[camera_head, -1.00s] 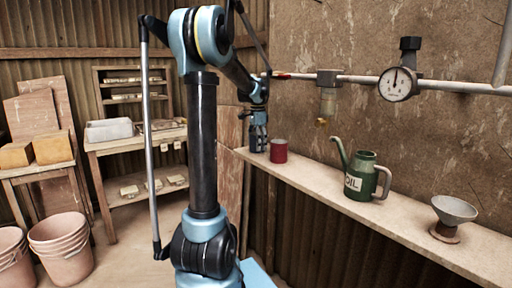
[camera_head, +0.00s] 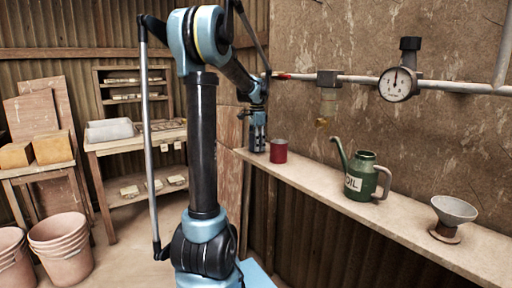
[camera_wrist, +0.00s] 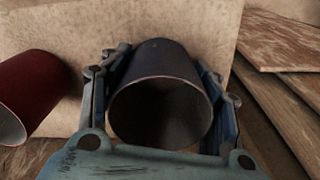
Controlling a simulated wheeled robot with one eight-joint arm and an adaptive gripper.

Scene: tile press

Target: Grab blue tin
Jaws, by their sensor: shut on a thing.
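The blue tin (camera_wrist: 163,58) is a dark blue, open-topped cylinder in the middle of the wrist view, its open mouth facing the camera. My gripper (camera_wrist: 163,85) has a finger on each side of the tin and is shut on it. In the head view my gripper (camera_head: 257,138) is at the far left end of the shelf, just left of the red tin. The blue tin is hard to make out between the fingers there.
The red tin (camera_head: 278,151) stands close on the right; in the wrist view it (camera_wrist: 32,95) is at left. A green oil can (camera_head: 362,178) and a funnel (camera_head: 454,212) stand farther along the shelf (camera_head: 405,219). A pipe with a gauge (camera_head: 397,84) runs above.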

